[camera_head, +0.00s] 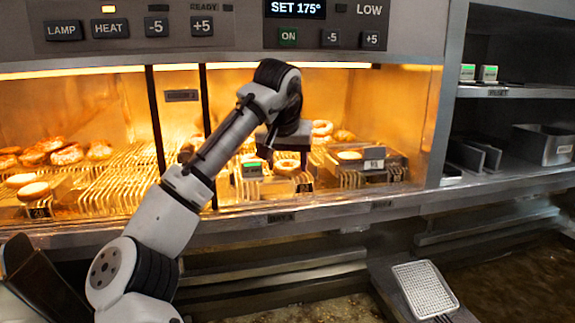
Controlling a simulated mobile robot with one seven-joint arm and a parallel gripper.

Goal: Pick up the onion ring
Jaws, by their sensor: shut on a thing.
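My gripper (286,161) is inside the lit warming cabinet, reaching down at its middle right. It is shut on an onion ring (287,169), a pale golden ring showing just below the dark fingers. The fingers hide part of the ring, and I cannot tell whether it still touches the wire rack. Other round fried pieces (322,128) lie behind and to the right, and one (349,155) sits by a small price tag.
Wire racks (120,182) and several fried pieces (67,155) fill the left side. A dark divider post (156,115) stands left of my forearm. The cabinet's front ledge (330,208) runs below. A mesh basket (425,289) lies lower right. Shelves with metal pans (545,144) stand right.

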